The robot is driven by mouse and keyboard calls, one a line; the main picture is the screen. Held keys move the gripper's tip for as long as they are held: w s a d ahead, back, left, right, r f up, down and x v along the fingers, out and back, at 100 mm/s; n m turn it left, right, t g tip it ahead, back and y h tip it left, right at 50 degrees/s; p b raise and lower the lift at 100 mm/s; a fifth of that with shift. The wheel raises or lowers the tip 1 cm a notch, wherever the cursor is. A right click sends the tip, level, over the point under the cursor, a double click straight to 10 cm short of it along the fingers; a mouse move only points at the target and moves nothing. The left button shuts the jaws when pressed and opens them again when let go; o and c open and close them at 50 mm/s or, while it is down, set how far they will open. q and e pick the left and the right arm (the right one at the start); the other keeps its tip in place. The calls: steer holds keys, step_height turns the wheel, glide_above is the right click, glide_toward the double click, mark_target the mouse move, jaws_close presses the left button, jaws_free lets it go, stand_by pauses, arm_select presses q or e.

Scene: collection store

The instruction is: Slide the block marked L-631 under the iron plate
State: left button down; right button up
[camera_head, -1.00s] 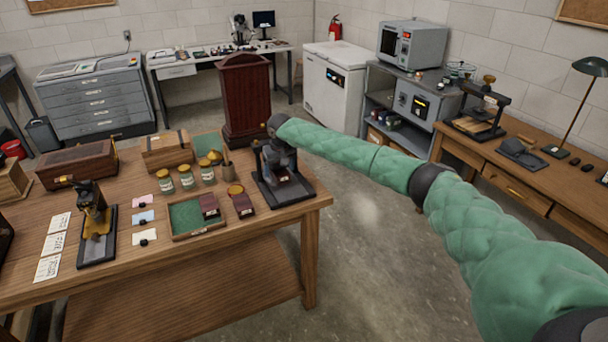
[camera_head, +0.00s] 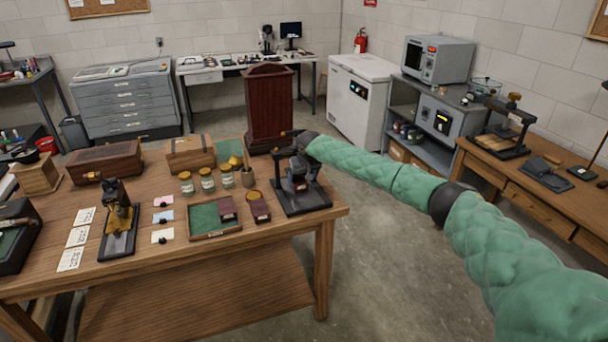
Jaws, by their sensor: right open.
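A black press (camera_head: 318,200) stands at the right end of the wooden table, with my right gripper (camera_head: 299,180) over it. The gripper is open and points down, and it hides much of the press. A small dark red block with a pale label (camera_head: 301,187) shows at the jaws, low over the press base. I cannot tell whether it touches the base or read its label. Two other dark red blocks (camera_head: 227,210) (camera_head: 260,211) lie at the green-lined tray and beside it. An iron plate cannot be made out behind the gripper. My left gripper is out of view.
A second press with brass parts (camera_head: 118,244) stands further left, near coloured cards (camera_head: 163,217). Bare wood shows along the table's front.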

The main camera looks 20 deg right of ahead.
mark_target(301, 184)
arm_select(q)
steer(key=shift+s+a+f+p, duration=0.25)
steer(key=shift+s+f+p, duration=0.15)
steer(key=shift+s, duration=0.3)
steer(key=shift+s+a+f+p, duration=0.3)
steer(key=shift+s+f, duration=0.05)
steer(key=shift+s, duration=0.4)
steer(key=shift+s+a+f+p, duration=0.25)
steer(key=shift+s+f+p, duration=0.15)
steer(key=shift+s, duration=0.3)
arm_select(e)
steer(key=shift+x, duration=3.25)
steer(key=shift+d, duration=0.15)
steer(key=c, duration=1.1)
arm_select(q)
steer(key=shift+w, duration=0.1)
arm_select(e)
steer(key=shift+w, duration=0.1)
steer(key=shift+c, duration=0.2)
steer(key=shift+w, duration=0.1)
